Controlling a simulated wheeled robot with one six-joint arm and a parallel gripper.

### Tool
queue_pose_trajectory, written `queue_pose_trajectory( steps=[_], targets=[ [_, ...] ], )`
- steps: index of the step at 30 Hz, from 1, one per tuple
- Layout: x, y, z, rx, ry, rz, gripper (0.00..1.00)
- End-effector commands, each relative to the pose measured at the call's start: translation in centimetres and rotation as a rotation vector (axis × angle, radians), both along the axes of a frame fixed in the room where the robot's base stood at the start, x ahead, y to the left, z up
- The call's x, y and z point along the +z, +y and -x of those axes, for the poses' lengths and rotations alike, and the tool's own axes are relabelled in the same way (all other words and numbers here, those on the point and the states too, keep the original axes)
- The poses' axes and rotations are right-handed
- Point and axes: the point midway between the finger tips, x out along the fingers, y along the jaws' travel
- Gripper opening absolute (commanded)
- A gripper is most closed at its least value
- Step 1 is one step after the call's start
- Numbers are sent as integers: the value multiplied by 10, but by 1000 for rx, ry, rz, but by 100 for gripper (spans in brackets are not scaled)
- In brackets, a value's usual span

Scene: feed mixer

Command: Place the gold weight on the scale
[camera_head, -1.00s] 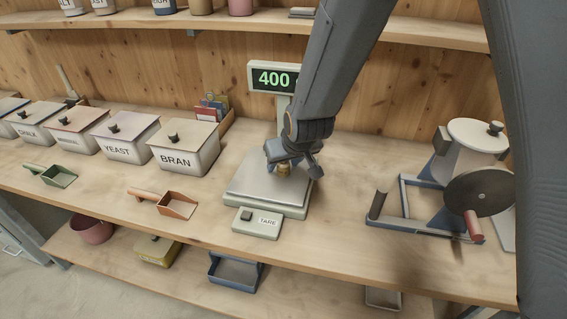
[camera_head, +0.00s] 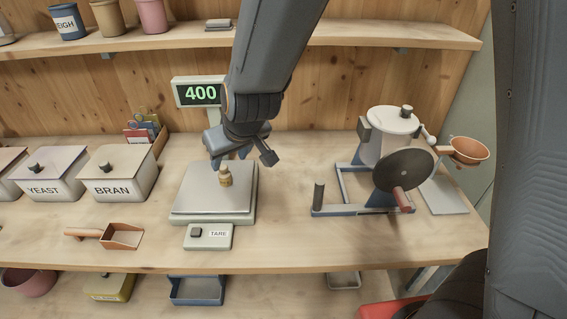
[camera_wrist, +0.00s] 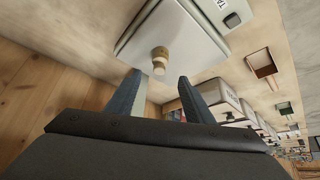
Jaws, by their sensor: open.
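The gold weight (camera_head: 225,176) stands upright on the plate of the scale (camera_head: 190,205). The scale's display (camera_head: 199,93) reads 400. My gripper (camera_head: 230,160) is just behind and above the weight, apart from it. In the wrist view my gripper (camera_wrist: 163,82) has its two fingers spread wide with nothing between them. There the weight (camera_wrist: 160,55) sits beyond the fingertips on the scale plate (camera_wrist: 185,35).
A TARE button box (camera_head: 209,236) is at the scale's front. A BRAN bin (camera_head: 118,176) and a copper scoop (camera_head: 122,236) are at left. A hand-cranked mixer (camera_head: 390,165) stands at right. The bench between scale and mixer is clear.

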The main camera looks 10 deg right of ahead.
Motion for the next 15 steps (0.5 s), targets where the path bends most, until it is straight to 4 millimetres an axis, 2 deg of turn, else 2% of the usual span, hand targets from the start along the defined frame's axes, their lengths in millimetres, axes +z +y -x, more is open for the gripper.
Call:
queue_pose_trajectory(
  steps=[2,5,8,10,12,15],
  targets=[
    [0,-3,0,-4,3,1,48],
    [0,-24,0,-39,26,6,48],
    [-1,-71,7,-116,82,21,48],
    [-2,-112,18,-186,136,36,48],
    [-4,-151,32,-259,191,50,48],
    [-5,-197,56,-352,262,67,48]
  ],
)
